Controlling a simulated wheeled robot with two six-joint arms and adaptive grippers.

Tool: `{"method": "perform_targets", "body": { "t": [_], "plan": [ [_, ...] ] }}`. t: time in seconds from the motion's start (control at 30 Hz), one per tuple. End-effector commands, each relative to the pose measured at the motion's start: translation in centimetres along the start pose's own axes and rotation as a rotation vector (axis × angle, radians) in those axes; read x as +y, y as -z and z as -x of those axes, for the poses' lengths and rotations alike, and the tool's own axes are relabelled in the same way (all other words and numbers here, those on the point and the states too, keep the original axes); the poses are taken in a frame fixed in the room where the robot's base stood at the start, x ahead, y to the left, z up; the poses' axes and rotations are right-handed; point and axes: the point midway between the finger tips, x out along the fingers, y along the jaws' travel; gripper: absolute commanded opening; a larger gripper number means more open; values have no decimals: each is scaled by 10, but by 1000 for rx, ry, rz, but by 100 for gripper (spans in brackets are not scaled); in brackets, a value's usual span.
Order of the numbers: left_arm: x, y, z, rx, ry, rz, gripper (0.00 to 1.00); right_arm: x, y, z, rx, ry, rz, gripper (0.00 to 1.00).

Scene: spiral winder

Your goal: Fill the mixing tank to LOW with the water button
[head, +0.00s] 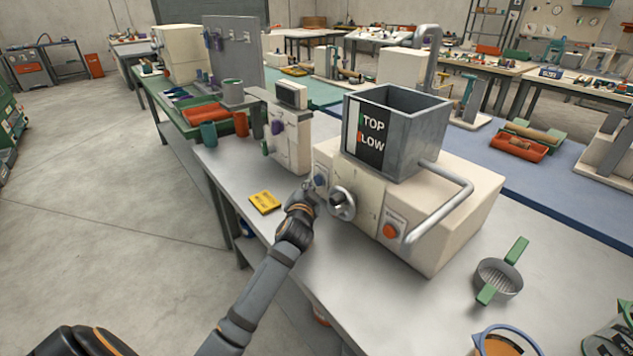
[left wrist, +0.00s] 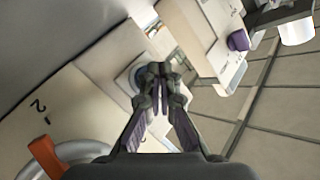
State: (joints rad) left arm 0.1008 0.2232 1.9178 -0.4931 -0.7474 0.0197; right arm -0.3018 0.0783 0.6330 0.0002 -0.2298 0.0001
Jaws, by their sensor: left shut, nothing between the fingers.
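The mixing tank (head: 425,140) is a grey, open-topped square box on a cream machine. Its black gauge panel (head: 370,135) reads TOP above LOW, with a small green mark at TOP and an orange one at LOW. The water level inside cannot be seen. A round blue button (head: 320,180), likely the water button, sits at the machine front's left. My left gripper (head: 306,192) is shut and empty, right at this button. In the left wrist view the closed fingertips (left wrist: 158,75) overlap the button's round plate (left wrist: 132,75); I cannot tell whether they touch. My right gripper is out of view.
A bent metal pipe (head: 455,205) runs along the machine's side. A yellow card (head: 265,202) lies on the table to the left. A green-handled strainer (head: 499,278) stands at front right.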

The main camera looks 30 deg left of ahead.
Motion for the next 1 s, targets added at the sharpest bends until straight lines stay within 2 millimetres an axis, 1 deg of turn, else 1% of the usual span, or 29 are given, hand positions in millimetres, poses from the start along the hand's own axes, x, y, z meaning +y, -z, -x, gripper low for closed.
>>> {"method": "perform_targets", "body": {
  "t": [0.5, 1.0],
  "plan": [
    [2, 2, -2, 0, -1, 1, 0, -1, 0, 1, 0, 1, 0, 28],
    [5, 5, -6, 0, 0, 1, 0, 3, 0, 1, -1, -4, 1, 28]
  ]
}}
